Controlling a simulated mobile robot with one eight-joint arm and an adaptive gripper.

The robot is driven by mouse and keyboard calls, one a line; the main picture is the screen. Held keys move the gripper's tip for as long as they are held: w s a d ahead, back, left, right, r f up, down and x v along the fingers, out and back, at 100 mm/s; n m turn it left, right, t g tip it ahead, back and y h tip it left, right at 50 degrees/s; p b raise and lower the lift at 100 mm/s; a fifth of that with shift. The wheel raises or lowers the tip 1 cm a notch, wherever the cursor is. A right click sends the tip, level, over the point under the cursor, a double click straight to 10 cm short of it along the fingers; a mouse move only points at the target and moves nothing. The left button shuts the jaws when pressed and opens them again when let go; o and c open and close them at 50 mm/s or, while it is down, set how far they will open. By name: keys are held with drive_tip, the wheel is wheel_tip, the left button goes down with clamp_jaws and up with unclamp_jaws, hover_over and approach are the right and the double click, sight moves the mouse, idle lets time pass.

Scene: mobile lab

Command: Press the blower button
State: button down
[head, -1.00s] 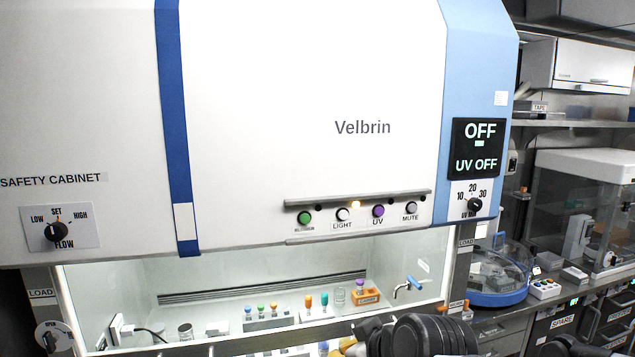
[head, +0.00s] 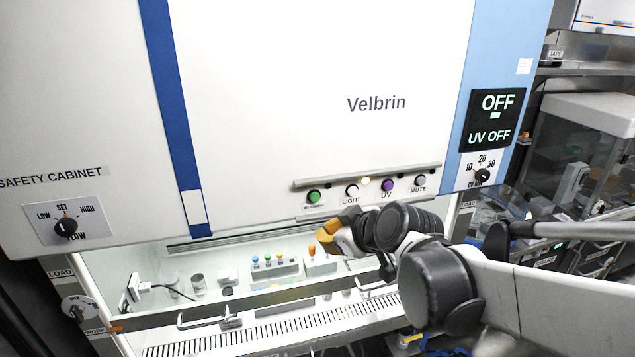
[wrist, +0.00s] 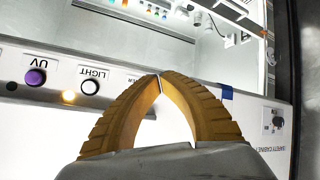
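The green blower button (head: 314,196) is the leftmost of the row on the cabinet's white front in the head view. Its label is below it. In the wrist view, which is upside down, the blower button is hidden behind my fingers; only part of its label shows. My gripper (head: 336,228) has yellow fingers and is just below and right of the blower button in the head picture. In the wrist view its fingertips (wrist: 160,76) meet, shut with nothing between them. I cannot tell whether they touch the panel.
The light button (head: 352,191), UV button (head: 388,186) and mute button (head: 420,181) sit to the right, under a protruding rail (head: 370,175). A flow knob (head: 66,227) is at the left. The display (head: 495,117) reads OFF and UV OFF. Vials stand inside the cabinet below.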

drive_tip(key=b, duration=0.2)
approach(308, 207)
drive_tip(key=shift+s+f+x, duration=0.1)
drive_tip(key=shift+f+x, duration=0.05)
drive_tip(key=shift+x, duration=0.65)
drive_tip(key=shift+s+f+x, duration=0.1)
drive_tip(key=shift+s+x, duration=0.05)
drive_tip(key=shift+x, duration=0.65)
drive_tip(key=shift+s+f+x, duration=0.1)
drive_tip(key=shift+f+x, duration=0.05)
drive_tip(key=shift+x, duration=0.65)
drive_tip(key=shift+w+a, duration=0.15)
drive_tip(key=shift+w, duration=0.25)
drive_tip(key=shift+w+a, duration=0.15)
drive_tip(key=shift+w, duration=0.3)
drive_tip(key=shift+s, duration=0.1)
idle(0.5)
drive_tip(key=shift+s+d, duration=0.3)
drive_tip(key=shift+s, duration=0.5)
